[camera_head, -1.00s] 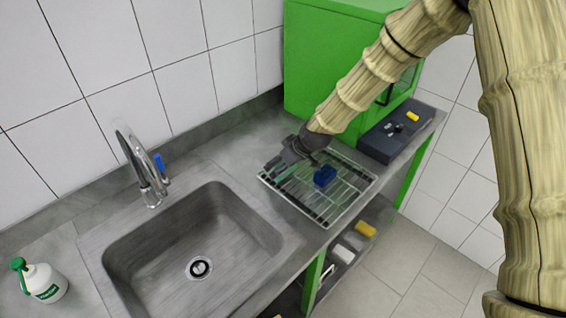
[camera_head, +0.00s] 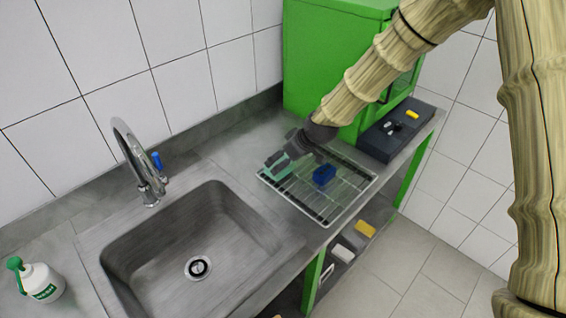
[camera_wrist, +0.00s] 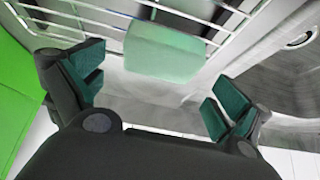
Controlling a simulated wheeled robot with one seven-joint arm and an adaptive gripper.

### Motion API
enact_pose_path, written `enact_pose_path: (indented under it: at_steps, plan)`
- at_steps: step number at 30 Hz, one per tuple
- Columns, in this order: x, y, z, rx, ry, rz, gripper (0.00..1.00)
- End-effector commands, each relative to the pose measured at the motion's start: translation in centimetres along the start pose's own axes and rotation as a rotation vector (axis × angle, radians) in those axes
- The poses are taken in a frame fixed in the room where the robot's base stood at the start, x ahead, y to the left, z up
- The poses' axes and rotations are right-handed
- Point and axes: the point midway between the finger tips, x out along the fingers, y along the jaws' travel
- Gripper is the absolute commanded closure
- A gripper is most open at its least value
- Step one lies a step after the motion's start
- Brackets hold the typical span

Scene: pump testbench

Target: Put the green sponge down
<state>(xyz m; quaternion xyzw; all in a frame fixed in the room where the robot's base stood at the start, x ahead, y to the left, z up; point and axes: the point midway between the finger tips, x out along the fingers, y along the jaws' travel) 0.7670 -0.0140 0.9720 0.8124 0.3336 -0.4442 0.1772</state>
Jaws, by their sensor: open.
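The pale green sponge (camera_wrist: 163,50) lies between and just beyond my gripper's spread fingers in the wrist view, apart from both. In the head view the green sponge (camera_head: 279,167) shows at the left part of the wire rack (camera_head: 333,207), partly covered by my gripper (camera_head: 276,163). My gripper (camera_wrist: 155,92) is open, with its teal finger pads wide apart and nothing between them. The sponge seems to rest on or against the rack's bars; the exact contact is hard to tell.
A blue block (camera_head: 324,175) sits on the rack. The sink (camera_head: 190,245) and faucet (camera_head: 140,160) are at left, with a white bottle (camera_head: 42,283). A green cabinet (camera_head: 325,60) and a dark box (camera_head: 398,133) stand behind. A yellow sponge (camera_head: 365,229) lies on the lower shelf.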

Motion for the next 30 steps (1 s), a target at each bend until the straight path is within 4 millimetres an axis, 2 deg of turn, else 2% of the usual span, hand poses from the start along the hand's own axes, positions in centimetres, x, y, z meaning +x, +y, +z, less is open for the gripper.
enact_pose_path:
  at_steps: [18,24,30]
  plan:
    - [-7.4,0.0,0.1,0.001,0.0,0.0,0.0]
    - [-8.7,0.0,0.0,0.001,0.0,0.0,0.0]
    - [-9.2,0.0,0.0,0.001,0.0,-0.001,0.0]
